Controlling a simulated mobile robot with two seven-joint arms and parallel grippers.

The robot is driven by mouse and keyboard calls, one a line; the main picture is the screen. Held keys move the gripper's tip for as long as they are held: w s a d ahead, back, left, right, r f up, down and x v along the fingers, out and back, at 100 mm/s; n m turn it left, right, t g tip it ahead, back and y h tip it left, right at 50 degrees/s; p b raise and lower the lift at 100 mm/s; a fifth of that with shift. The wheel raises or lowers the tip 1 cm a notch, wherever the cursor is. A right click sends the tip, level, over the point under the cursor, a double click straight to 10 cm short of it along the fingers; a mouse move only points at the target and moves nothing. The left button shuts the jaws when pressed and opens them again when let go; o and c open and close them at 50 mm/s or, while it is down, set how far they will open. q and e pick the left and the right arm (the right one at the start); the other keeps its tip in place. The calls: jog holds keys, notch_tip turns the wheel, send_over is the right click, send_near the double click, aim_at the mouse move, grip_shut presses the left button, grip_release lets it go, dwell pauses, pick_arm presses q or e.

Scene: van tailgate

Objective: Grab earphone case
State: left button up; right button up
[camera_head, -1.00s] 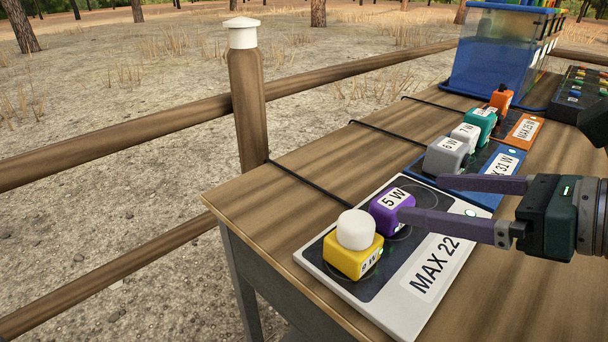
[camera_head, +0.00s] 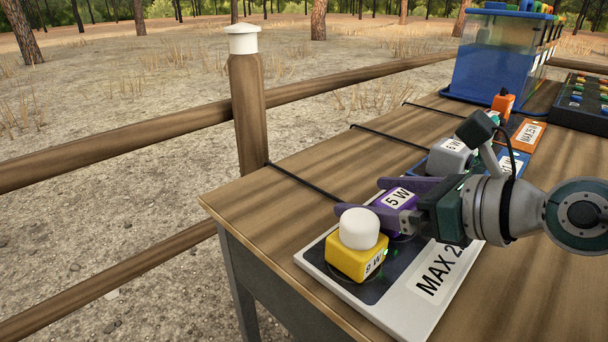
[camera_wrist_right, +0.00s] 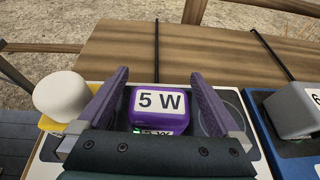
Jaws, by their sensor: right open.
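A purple block labelled 5 W (camera_head: 398,198) sits on a white-framed pad marked MAX 22 (camera_head: 436,272). In the right wrist view the purple block (camera_wrist_right: 160,107) is between the fingers of my right gripper (camera_wrist_right: 160,74), with a gap on each side. The fingers are open, one on either side of the block, also in the head view (camera_head: 360,197). A yellow block labelled 9 W (camera_head: 354,262) with a rounded white piece (camera_head: 359,228) on top stands on the same pad. I cannot tell which of these is the earphone case. My left gripper is out of view.
A grey block labelled 6 W (camera_head: 450,156) stands on the blue-edged pad beyond. Further back are an orange block (camera_head: 503,103), an orange pad (camera_head: 527,134) and a clear blue bin (camera_head: 490,75).

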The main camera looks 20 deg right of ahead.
jog(key=c, duration=1.4)
jog(key=shift+r, duration=0.1)
